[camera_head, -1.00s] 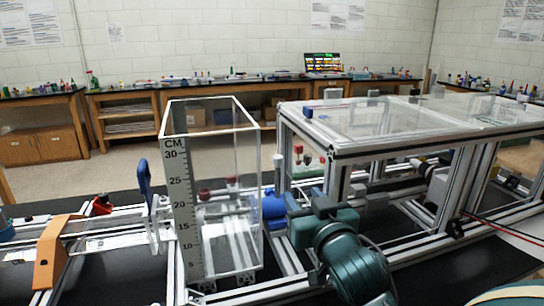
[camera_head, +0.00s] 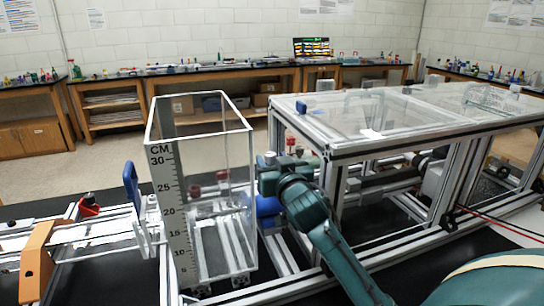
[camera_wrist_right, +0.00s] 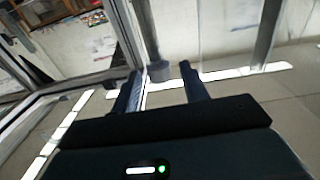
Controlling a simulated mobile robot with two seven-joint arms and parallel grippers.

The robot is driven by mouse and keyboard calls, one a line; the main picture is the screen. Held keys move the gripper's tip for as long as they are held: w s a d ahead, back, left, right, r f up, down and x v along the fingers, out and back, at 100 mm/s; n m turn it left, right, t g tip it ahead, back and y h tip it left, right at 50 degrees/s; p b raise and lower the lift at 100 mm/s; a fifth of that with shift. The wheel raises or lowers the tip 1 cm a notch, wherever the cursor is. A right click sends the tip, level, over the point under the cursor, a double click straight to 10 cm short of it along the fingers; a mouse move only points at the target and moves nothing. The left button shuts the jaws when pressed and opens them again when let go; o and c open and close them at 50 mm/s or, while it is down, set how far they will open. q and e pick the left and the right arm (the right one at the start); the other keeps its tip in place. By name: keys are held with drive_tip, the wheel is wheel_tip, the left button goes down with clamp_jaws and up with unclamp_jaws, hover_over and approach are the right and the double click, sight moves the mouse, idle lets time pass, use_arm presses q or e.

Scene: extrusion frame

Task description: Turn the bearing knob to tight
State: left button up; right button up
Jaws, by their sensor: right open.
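A small grey knob-like cylinder (camera_wrist_right: 160,70) shows in the right wrist view, beside a metal upright. I take it for the bearing knob, but its label or setting cannot be read. My right gripper (camera_wrist_right: 161,82) is open, with one dark finger on each side of the knob in the picture. I cannot tell whether the fingers touch it. In the head view my right gripper (camera_head: 262,168) is beside the right wall of the clear tank, high on the frame, and its fingers are mostly hidden. My left gripper is out of view.
A clear tank (camera_head: 182,215) with a centimetre scale stands left of the gripper. The glass-topped extrusion frame (camera_head: 405,143) is at right. A blue cylinder (camera_head: 267,206) sits below the gripper. An orange bracket (camera_head: 37,262) and blue handle (camera_head: 131,185) are further left.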

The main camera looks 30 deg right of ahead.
drive_tip(key=shift+w+d, duration=0.2)
drive_tip(key=shift+w, duration=0.4)
drive_tip(key=shift+c, duration=0.4)
drive_tip(key=c, duration=0.8)
drive_tip(key=shift+a+m+g+h+b, duration=0.1)
drive_tip(key=shift+m+g+h+b, duration=0.3)
drive_tip(key=shift+m+h, duration=0.6)
drive_tip(key=shift+c, duration=0.2)
drive_tip(key=shift+n, duration=0.3)
drive_tip(key=o, duration=0.9)
drive_tip(key=shift+s, duration=0.1)
